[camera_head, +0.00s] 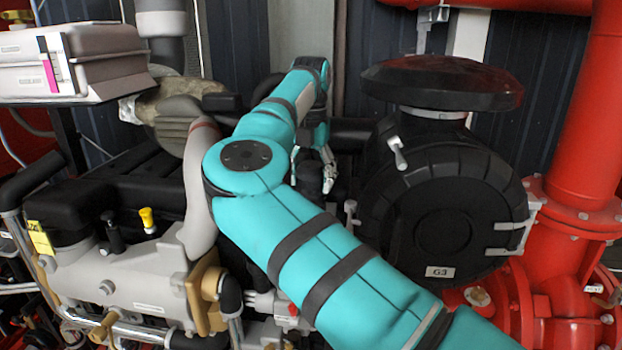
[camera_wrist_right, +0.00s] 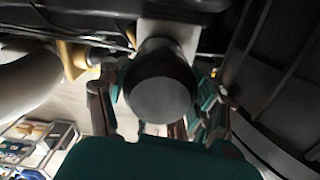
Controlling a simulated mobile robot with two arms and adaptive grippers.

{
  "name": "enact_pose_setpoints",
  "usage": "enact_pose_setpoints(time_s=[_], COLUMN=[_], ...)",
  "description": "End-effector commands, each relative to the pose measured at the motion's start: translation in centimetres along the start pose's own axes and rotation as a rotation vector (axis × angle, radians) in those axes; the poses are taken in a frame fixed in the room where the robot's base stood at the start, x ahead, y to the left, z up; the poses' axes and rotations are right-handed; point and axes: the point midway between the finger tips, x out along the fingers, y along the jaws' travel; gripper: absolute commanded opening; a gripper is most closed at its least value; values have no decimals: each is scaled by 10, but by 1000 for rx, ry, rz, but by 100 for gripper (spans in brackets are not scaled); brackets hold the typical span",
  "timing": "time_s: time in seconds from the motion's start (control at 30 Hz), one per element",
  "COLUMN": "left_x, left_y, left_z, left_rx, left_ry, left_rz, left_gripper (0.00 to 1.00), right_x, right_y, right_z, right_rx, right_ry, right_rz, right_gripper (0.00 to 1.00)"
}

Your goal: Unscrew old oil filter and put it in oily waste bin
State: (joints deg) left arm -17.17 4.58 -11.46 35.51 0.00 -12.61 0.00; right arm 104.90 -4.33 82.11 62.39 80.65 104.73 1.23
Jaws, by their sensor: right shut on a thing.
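The old oil filter is a dark, smooth cylinder (camera_wrist_right: 160,88). Its round end faces the camera in the right wrist view, below a pale mounting block. My right gripper (camera_wrist_right: 154,108) has its fingers on both sides of the filter and is shut on it. In the head view, my right arm reaches over the engine, and the right gripper (camera_head: 315,170) is down between the engine and a large black housing. There the filter is largely hidden among dark parts. My left gripper is not in view. I cannot see an oily waste bin.
The engine (camera_head: 130,265) with pipes and hoses fills the left. A black round housing marked G3 (camera_head: 440,200) stands close to the right of my gripper. Red pipes (camera_head: 590,110) stand at the far right. A grey case (camera_head: 70,62) sits at upper left. Space is tight.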

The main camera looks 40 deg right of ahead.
Motion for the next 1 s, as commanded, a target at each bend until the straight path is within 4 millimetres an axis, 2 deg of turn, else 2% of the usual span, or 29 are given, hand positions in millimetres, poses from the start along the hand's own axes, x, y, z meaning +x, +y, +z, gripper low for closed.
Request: enact_pose_setpoints(time_s=[1.0], left_x=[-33], left_y=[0], left_z=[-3], left_rx=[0], left_ry=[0], left_rz=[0], left_gripper=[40], right_x=[-43], right_y=[0], right_z=[0], right_rx=[1], right_ry=[-2], right_rz=[1], right_gripper=[10])
